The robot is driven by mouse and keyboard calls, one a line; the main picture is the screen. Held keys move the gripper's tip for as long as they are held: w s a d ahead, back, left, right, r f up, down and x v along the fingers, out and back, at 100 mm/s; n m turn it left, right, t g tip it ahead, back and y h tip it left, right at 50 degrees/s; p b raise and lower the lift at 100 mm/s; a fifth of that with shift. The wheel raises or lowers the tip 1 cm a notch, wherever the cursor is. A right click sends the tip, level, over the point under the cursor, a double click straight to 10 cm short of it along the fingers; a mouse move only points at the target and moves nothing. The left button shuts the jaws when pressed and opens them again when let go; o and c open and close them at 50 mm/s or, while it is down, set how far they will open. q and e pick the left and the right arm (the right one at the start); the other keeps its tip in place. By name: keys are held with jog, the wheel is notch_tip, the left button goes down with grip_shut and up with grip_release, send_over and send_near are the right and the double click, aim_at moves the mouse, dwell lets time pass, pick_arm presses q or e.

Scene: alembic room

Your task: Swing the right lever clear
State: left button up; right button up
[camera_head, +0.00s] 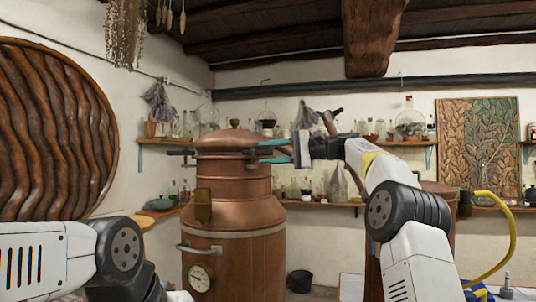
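A copper still (234,215) stands in the middle, with a domed lid (230,138) on its neck. A dark left lever (181,152) sticks out at the left of the lid's rim. On the right side of the rim, a short dark piece of the right lever (258,151) shows. My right gripper (272,152) reaches in from the right at rim height. Its teal fingers are apart, one above and one below the lever. Whether they touch it cannot be told. My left arm shows at the lower left; its gripper is out of view.
A copper pipe (328,122) rises behind my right gripper. Another copper vessel (440,210) stands behind my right arm. A yellow hose (512,225) curves at the right. Shelves with bottles (409,120) line the back wall. A dark bucket (299,281) stands on the floor.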

jog(key=s+d, duration=0.1)
jog(key=d, duration=0.6)
jog(key=shift+d+r, duration=0.25)
jog(key=shift+d, duration=0.15)
